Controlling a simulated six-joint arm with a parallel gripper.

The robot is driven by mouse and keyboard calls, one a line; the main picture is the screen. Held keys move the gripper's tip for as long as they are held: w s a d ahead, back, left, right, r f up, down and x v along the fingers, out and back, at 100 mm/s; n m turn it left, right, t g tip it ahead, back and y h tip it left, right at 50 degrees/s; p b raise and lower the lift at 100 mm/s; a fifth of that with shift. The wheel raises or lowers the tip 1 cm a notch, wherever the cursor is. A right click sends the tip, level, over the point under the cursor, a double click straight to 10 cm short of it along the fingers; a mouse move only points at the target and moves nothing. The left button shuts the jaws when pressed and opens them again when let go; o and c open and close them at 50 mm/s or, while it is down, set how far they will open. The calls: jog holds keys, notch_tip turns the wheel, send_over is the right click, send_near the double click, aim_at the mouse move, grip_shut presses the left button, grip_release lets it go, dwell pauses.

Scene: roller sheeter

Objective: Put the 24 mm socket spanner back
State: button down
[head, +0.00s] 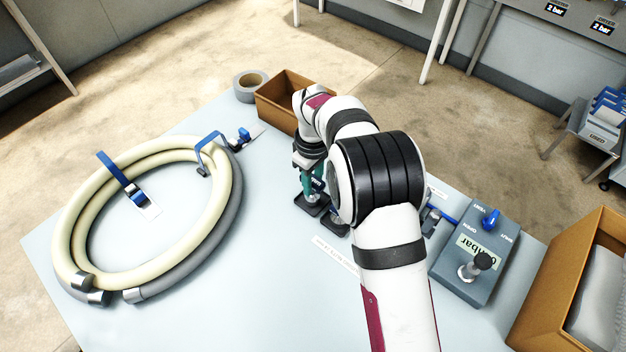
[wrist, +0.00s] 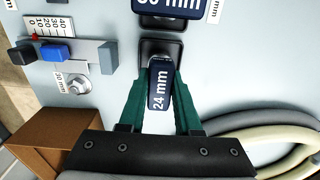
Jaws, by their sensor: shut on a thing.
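The 24 mm socket spanner (wrist: 159,88) shows as a dark blue handle with a white "24 mm" label in the wrist view. My gripper (wrist: 158,82) is shut on it, with one green finger on each side. Its metal end overlaps a black square holder (wrist: 153,47); I cannot tell whether it is seated in it or just above it. In the head view my gripper (head: 312,180) points down over the dark holders (head: 311,206), and my arm hides part of that row.
A larger blue-labelled spanner (wrist: 165,5) stands just beyond. A sliding gauge (wrist: 70,52) and a bolt (wrist: 77,85) lie left in the wrist view. A brown box (head: 283,92), tape roll (head: 249,86), coiled hose (head: 75,225) and grey control box (head: 470,245) surround the area.

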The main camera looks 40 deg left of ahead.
jog(key=c, duration=0.6)
grip_release()
